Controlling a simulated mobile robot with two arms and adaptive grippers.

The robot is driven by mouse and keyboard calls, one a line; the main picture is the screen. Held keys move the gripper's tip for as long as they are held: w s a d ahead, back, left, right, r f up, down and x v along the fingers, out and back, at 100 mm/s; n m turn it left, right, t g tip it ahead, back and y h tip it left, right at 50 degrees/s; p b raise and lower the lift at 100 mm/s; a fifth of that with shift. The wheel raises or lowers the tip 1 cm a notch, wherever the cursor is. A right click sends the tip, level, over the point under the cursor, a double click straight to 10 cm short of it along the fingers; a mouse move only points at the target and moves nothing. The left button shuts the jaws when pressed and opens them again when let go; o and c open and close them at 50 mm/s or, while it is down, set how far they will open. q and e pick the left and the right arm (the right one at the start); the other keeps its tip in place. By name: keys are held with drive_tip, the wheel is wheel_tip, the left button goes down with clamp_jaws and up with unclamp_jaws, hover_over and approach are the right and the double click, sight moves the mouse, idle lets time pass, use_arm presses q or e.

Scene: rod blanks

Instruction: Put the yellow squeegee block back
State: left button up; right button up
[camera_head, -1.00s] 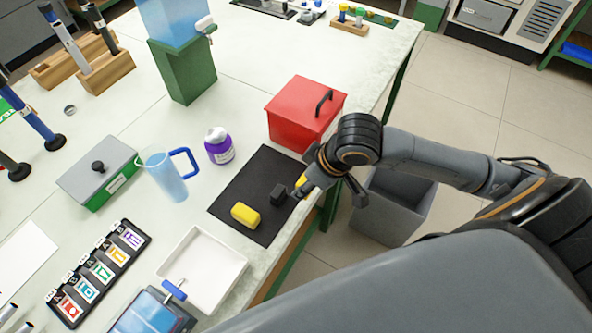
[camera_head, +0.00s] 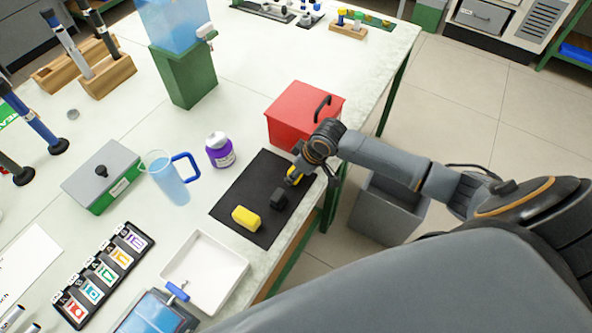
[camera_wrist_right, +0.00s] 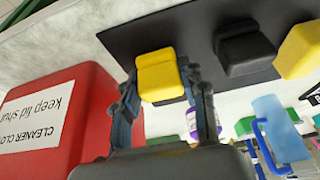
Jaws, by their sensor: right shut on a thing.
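A yellow block (camera_wrist_right: 160,75) is held between the two fingers of my right gripper (camera_wrist_right: 163,92) in the right wrist view. In the head view, part of this yellow block (camera_head: 292,178) shows at my right gripper (camera_head: 298,175), over the right end of the black mat (camera_head: 240,192). Whether it touches the mat is hard to tell. A black block (camera_head: 279,199) sits on the mat just left of the gripper. A second yellow block (camera_head: 246,218) lies nearer the mat's front left. My left gripper is not in view.
A red lidded box (camera_head: 292,120) stands close behind my right gripper. A purple jar (camera_head: 220,152) and a blue-handled jug (camera_head: 170,180) are left of the mat. A white tray (camera_head: 243,268) is in front. A grey bin (camera_head: 385,215) stands beyond the table edge.

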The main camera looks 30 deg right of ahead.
drive_tip(key=shift+f, duration=0.2)
drive_tip(key=shift+f, duration=0.15)
drive_tip(key=o, duration=1.1)
drive_tip(key=shift+r, duration=0.3)
drive_tip(key=v, duration=1.1)
drive_tip(key=shift+s+r+b, duration=0.2)
drive_tip(key=shift+r+b, duration=0.15)
drive_tip(key=shift+b, duration=0.05)
drive_tip(key=shift+d, duration=0.1)
